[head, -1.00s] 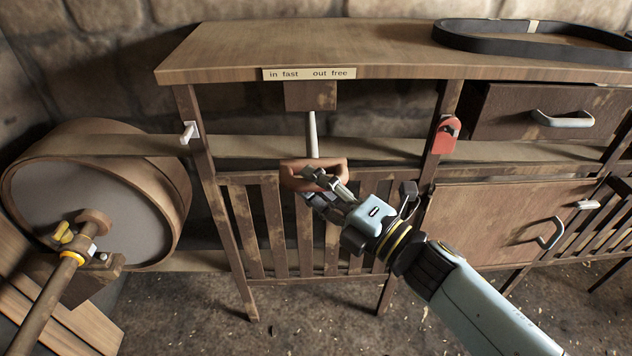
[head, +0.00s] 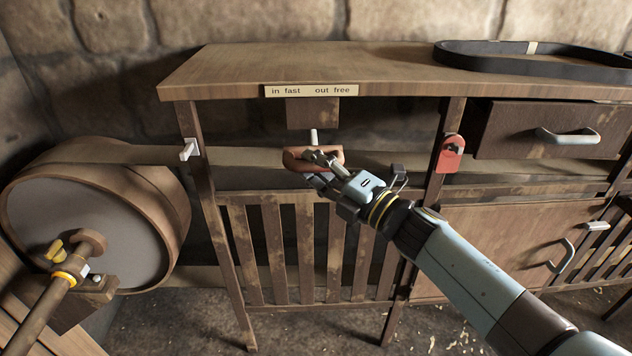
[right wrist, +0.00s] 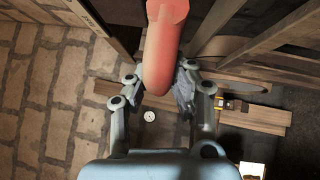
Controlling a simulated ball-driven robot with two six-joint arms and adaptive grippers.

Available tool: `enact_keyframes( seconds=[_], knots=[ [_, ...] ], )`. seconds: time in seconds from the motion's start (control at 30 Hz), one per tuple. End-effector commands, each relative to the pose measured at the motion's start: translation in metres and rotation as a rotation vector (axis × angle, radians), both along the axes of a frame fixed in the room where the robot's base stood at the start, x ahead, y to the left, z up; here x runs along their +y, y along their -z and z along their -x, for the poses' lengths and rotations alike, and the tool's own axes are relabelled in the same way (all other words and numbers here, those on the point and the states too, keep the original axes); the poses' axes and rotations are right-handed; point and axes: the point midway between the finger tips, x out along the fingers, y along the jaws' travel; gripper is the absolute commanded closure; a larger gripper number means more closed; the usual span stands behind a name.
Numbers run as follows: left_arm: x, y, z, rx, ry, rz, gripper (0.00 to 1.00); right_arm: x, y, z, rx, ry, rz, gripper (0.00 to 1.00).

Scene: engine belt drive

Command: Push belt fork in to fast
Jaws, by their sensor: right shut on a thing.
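The belt fork shows as a reddish-brown wooden handle (head: 301,159) on a short pale rod (head: 314,136), below a wooden block (head: 312,113) under the bench top. A label (head: 311,91) above reads "in fast" and "out free". My right gripper (head: 318,160) is shut on the handle, and its fingers hide part of it. In the right wrist view the handle (right wrist: 162,45) passes between the fingers. Only a short length of rod shows between block and handle. My left gripper is not in view.
A flat belt (head: 385,164) runs behind the handle from a large drum (head: 90,215) at the left. A red tag (head: 451,153) hangs on the right post and a white catch (head: 189,149) on the left post. A black belt loop (head: 470,58) lies on the bench top (head: 330,65).

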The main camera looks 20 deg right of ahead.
Motion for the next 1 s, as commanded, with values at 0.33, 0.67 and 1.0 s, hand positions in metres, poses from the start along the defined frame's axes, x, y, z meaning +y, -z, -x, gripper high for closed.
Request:
enact_keyframes(
  seconds=[0.33, 0.67, 1.0],
  knots=[
    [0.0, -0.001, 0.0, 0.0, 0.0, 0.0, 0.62, -0.001, -0.005, -0.002, -0.005, 0.004, -0.004, 0.66],
    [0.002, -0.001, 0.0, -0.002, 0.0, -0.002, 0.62, -0.001, -0.003, -0.001, -0.003, 0.003, -0.001, 0.55],
    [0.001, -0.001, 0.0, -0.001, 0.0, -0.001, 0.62, -0.026, 0.006, 0.044, -0.001, 0.002, 0.003, 0.55]
  ],
)
